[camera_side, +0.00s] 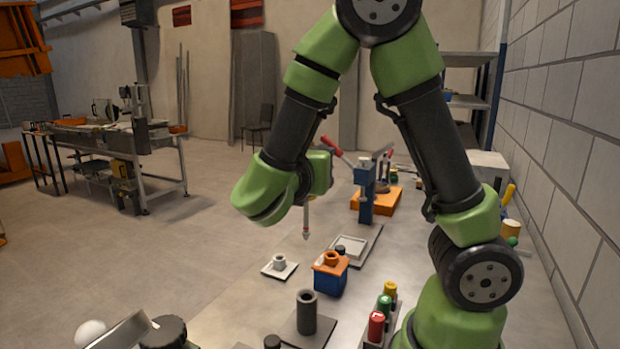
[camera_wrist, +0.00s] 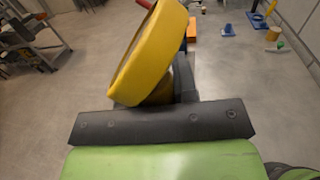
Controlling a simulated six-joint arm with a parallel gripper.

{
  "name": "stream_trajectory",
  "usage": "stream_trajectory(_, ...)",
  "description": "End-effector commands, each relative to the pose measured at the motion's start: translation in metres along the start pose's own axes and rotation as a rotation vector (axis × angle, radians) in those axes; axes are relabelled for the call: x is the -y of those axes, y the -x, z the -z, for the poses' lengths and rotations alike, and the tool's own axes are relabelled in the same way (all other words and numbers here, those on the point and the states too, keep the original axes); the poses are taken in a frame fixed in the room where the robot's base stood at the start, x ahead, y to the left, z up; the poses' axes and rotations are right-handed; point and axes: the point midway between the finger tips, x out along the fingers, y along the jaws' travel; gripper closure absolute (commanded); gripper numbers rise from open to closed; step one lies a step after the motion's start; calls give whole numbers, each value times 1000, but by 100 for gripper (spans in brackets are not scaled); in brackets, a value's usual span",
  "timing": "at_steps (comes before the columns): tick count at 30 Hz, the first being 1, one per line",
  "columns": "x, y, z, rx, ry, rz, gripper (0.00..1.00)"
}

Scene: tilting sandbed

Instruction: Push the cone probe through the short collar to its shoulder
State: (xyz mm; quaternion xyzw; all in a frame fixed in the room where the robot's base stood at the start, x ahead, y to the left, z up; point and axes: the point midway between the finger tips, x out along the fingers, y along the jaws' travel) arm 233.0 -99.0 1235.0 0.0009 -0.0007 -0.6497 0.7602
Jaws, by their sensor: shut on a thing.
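In the side view the cone probe (camera_side: 306,222) is a thin, pale rod with a small pointed tip, hanging about upright below my green wrist. In the wrist view a large yellow round piece (camera_wrist: 150,55), apparently its head, fills the top middle. My gripper (camera_wrist: 184,85) is shut on the probe; its fingers are mostly hidden behind the yellow piece and, in the side view, behind the wrist. The tip is in the air, apart from everything.
A tall dark tube (camera_side: 307,312) stands on a dark plate in front. A grey tray (camera_side: 350,249) lies behind the blue block. A blue press (camera_side: 366,190) on an orange base stands farther back. Red, green and yellow capped pieces (camera_side: 384,308) stand near my base.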

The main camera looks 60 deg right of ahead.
Motion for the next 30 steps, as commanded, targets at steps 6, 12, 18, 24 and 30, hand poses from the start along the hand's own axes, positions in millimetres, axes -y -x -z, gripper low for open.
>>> stream_trajectory(6,0,0,-11,1,1,0,90)
stream_trajectory(12,0,0,-11,1,1,0,90)
stream_trajectory(18,-4,-17,-3,3,1,116,90)
stream_trajectory(24,-2,-71,24,6,3,430,90)
stream_trajectory(30,16,-118,53,2,3,691,90)
